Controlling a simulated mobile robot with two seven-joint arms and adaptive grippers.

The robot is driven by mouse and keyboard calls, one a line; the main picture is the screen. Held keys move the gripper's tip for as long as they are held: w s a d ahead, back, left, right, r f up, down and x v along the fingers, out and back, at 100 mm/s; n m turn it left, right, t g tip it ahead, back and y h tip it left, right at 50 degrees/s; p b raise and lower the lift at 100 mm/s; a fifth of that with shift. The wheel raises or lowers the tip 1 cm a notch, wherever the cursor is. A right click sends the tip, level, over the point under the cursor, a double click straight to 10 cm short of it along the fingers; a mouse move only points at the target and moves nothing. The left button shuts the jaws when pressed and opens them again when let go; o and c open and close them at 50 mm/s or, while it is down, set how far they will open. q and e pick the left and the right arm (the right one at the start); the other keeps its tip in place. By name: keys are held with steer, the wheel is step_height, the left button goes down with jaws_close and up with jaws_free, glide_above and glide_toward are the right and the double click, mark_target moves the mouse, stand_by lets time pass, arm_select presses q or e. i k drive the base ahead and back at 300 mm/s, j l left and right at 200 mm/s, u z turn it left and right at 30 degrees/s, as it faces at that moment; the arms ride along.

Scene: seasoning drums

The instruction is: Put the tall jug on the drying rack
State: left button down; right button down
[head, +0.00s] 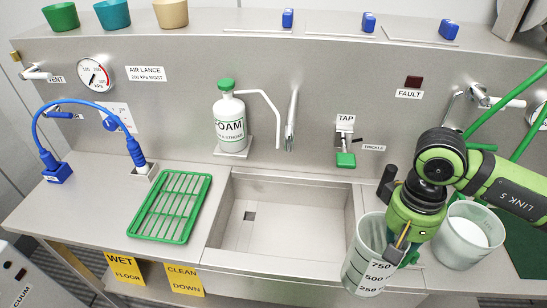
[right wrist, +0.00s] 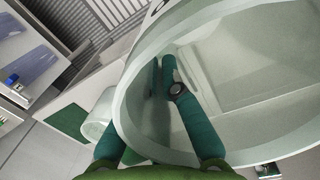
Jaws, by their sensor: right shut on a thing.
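The tall jug (head: 366,258) is a translucent grey-white vessel with 750 and 500 marks, at the front right corner of the sink in the head view. My right gripper (head: 402,247) is shut on its right side near the rim. In the right wrist view the jug's wide rim (right wrist: 128,75) fills much of the picture, with the teal fingers of the gripper (right wrist: 166,75) at its wall. The jug looks roughly upright; its base height is unclear. The green slatted drying rack (head: 207,184) lies empty on the counter left of the sink. My left gripper is not in view.
The empty sink basin (head: 262,240) lies between jug and rack. A second translucent container (head: 459,255) with white contents stands right of the jug.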

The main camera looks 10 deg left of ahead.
mark_target(182, 201)
steer(key=i+j+u, duration=0.1)
steer(key=j, duration=0.25)
steer(key=i+j+u, duration=0.1)
steer(key=j, duration=0.3)
steer(key=i+j+u, duration=0.1)
steer(key=j, duration=0.25)
steer(key=i+j+u, duration=0.1)
steer(key=j, duration=0.25)
steer(key=i+j+u, duration=0.15)
steer(key=i+j, duration=0.05)
steer(key=j, duration=0.1)
